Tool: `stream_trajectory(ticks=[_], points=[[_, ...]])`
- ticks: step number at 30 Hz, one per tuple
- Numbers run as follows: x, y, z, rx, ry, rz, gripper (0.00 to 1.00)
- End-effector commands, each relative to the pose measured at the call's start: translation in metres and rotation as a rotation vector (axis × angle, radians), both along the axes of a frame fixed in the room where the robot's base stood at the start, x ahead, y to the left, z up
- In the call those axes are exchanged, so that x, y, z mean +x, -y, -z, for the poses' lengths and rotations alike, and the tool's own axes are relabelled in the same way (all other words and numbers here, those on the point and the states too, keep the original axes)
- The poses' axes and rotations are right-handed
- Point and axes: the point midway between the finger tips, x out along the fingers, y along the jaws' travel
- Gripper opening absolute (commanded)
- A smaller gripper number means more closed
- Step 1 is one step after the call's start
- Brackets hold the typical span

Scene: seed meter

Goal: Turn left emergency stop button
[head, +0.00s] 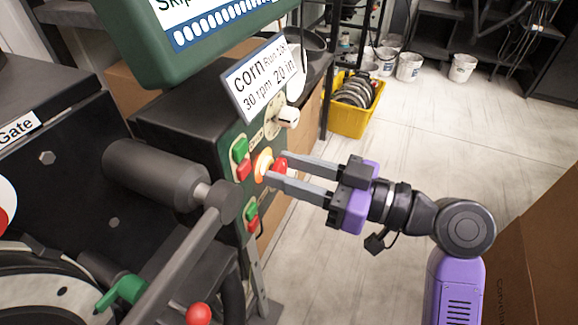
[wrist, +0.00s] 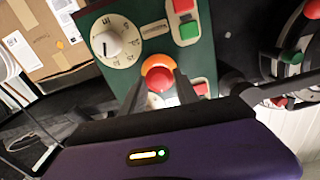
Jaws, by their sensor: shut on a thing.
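The emergency stop button (head: 280,165) is a red knob with an orange-yellow collar on a green control panel (head: 228,147). In the wrist view the red knob (wrist: 160,80) shows between the two finger tips. My gripper (head: 274,167) reaches in from the right in the head view, with one finger on each side of the red knob. The fingers are shut on it. In the wrist view my gripper (wrist: 161,88) partly hides the knob's lower part. Only this one emergency stop is clearly visible.
A white dial (head: 287,117) and green and red push buttons (head: 240,150) sit close by on the panel. A grey cylinder on a bar (head: 155,172) stands to the left. A sign (head: 262,75) hangs above. Open floor lies right, with a yellow bin (head: 350,115) behind.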

Motion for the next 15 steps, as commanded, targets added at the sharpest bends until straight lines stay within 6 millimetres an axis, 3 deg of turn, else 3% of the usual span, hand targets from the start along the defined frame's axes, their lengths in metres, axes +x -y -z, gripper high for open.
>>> stream_trajectory(ticks=[15], points=[[0.0014,0.0009,-0.0025,0.120,-0.327,0.001,0.00]])
